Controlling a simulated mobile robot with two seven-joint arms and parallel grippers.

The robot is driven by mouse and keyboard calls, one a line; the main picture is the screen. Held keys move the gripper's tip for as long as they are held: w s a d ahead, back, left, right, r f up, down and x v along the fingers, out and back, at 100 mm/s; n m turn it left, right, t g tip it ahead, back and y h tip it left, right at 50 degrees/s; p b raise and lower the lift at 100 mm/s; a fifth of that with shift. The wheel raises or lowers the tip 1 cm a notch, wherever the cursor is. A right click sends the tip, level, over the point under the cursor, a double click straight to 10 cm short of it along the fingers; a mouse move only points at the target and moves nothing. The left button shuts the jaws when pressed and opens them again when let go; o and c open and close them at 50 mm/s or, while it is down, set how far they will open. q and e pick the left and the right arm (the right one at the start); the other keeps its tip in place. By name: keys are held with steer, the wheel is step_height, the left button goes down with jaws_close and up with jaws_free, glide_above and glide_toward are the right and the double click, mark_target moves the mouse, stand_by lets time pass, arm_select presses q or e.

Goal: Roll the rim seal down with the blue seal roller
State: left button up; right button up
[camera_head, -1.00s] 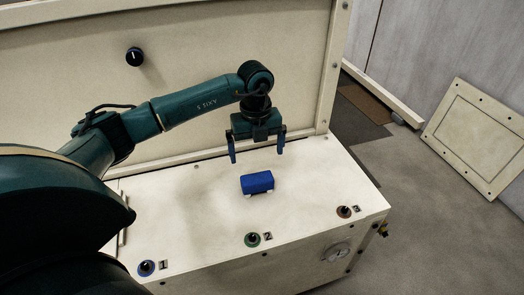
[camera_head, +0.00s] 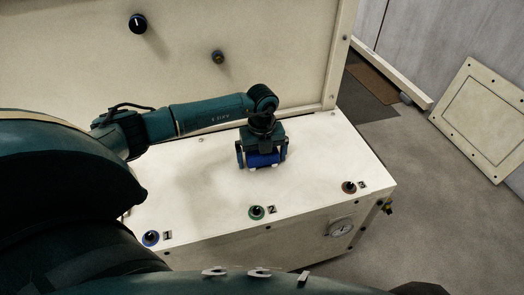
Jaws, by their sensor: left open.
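The blue seal roller (camera_head: 263,160) lies on the cream top of the cabinet (camera_head: 195,200), on small white supports. My left gripper (camera_head: 262,163) is open directly over it, one finger at each end of the roller. I cannot tell whether the fingers touch it. The gripper body hides the roller's upper part. I cannot make out a rim seal in this view. My right gripper is not in view.
Knobs numbered 1 (camera_head: 151,238), 2 (camera_head: 257,212) and 3 (camera_head: 348,187) line the front edge. A gauge (camera_head: 341,228) is on the front face. A tall panel (camera_head: 230,30) with two knobs stands behind. A loose cover plate (camera_head: 485,118) leans at right.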

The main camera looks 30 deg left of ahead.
arm_select(q)
steer(key=shift+c, duration=0.4)
steer(key=c, duration=0.9)
steer(key=o, duration=0.8)
steer(key=shift+r, duration=0.1)
steer(key=shift+r+p, duration=0.85)
steer(key=shift+r, duration=0.05)
steer(key=shift+c, duration=0.3)
steer(key=c, duration=0.8)
